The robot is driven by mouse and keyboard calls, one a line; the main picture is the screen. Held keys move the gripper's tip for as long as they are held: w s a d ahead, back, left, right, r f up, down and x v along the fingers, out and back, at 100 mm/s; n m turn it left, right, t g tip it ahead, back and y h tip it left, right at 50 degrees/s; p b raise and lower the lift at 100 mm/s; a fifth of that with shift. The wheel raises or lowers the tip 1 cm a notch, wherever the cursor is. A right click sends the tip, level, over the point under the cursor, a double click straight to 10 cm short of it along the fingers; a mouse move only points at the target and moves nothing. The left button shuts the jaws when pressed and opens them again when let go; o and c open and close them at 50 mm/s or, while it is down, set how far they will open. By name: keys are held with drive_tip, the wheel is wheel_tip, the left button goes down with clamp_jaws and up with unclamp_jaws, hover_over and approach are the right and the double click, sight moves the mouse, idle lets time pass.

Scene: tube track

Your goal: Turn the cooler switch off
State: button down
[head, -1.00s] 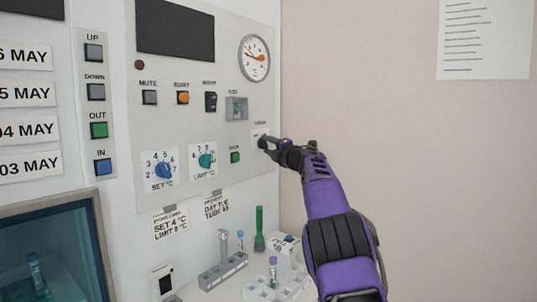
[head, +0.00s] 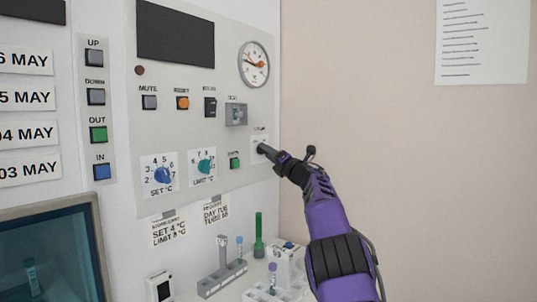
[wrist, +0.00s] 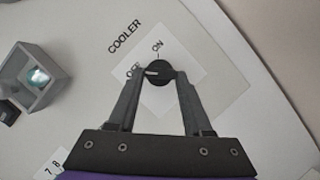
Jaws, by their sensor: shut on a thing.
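The cooler switch (wrist: 159,73) is a round black knob on a white plate, under the word COOLER, with ON and OFF marks. My gripper (wrist: 162,80) is shut on the knob, one finger on each side. The knob's white pointer line points left, towards the OFF mark, which the left finger partly covers; the ON mark shows clear above the knob. In the head view my gripper (head: 267,152) reaches the panel's right edge and hides the knob.
The control panel (head: 200,120) carries a dial gauge (head: 254,64), a blue set knob (head: 163,175), a teal limit knob (head: 204,166) and several buttons. A grey boxed switch (wrist: 37,75) sits left of the cooler plate. Tube racks (head: 222,277) stand on the bench below.

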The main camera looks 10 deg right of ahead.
drive_tip(key=shift+c, duration=1.6)
unclamp_jaws()
drive_tip(key=shift+s+d, duration=0.1)
drive_tip(key=shift+s, duration=0.05)
drive_tip(key=v, duration=1.7)
drive_tip(key=shift+s, duration=0.1)
